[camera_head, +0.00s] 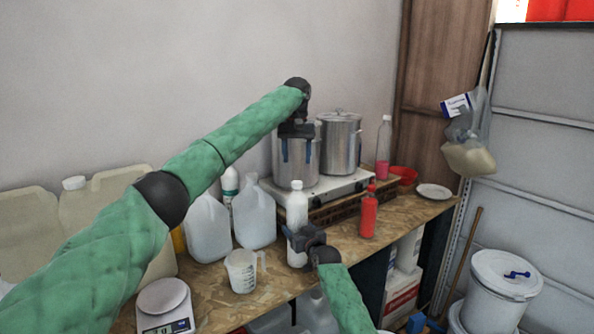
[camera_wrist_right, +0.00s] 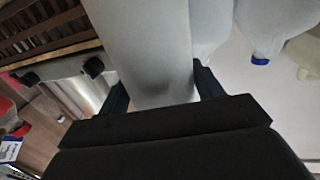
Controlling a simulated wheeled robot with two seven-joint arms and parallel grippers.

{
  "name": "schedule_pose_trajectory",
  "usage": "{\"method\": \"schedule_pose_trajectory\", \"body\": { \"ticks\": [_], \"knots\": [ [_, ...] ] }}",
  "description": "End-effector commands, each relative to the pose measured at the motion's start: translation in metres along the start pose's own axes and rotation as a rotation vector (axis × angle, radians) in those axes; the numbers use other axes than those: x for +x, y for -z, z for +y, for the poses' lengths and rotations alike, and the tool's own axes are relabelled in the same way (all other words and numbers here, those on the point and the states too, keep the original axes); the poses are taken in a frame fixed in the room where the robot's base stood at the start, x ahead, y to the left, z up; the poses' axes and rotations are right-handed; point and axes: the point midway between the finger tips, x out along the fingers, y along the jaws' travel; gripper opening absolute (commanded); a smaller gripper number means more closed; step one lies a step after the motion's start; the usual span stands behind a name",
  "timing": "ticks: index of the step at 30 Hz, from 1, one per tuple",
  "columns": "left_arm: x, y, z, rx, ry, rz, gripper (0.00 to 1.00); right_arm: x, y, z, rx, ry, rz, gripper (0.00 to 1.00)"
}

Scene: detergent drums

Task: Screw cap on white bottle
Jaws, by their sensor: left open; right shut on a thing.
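The white bottle (camera_head: 297,209) stands upright near the front edge of the wooden worktop. A small white cap (camera_head: 296,185) shows at its top; I cannot tell how tight it sits. My right gripper (camera_head: 301,238) is shut on the lower part of the bottle. In the right wrist view the bottle (camera_wrist_right: 148,45) fills the space between the two dark fingers (camera_wrist_right: 160,90), and its top is out of view. My left gripper (camera_head: 297,152) is open and empty, pointing down above the cap with a gap between them.
A red bottle (camera_head: 369,213) stands to the right. Translucent jugs (camera_head: 254,214) and a measuring cup (camera_head: 241,270) stand to the left. Steel pots (camera_head: 339,143) on a stove are behind. A scale (camera_head: 165,306) lies at the front left.

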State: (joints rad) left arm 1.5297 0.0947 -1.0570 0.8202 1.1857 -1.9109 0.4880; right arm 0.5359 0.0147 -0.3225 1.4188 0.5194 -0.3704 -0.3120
Motion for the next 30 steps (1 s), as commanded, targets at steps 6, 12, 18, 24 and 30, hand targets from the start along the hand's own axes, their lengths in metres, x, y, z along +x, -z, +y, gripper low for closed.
{"method": "schedule_pose_trajectory", "body": {
  "ticks": [6,12,18,24,30],
  "knots": [
    [-0.028,0.0,0.001,0.0,0.001,0.0,0.55,0.0,0.0,0.0,0.0,0.0,0.0,0.02],
    [-0.036,0.0,0.0,0.001,0.001,-0.001,0.55,0.0,0.0,0.0,0.0,0.0,-0.001,0.02],
    [-0.037,0.0,0.0,0.001,0.0,-0.001,0.55,0.0,0.0,0.0,0.0,0.0,-0.001,0.02],
    [-0.037,0.0,0.0,0.001,0.001,-0.001,0.55,0.0,0.0,0.0,0.0,0.0,0.0,0.91],
    [-0.037,0.0,0.0,0.0,0.0,-0.001,0.55,0.0,0.0,0.0,0.0,0.0,0.0,0.91]
  ]
}}
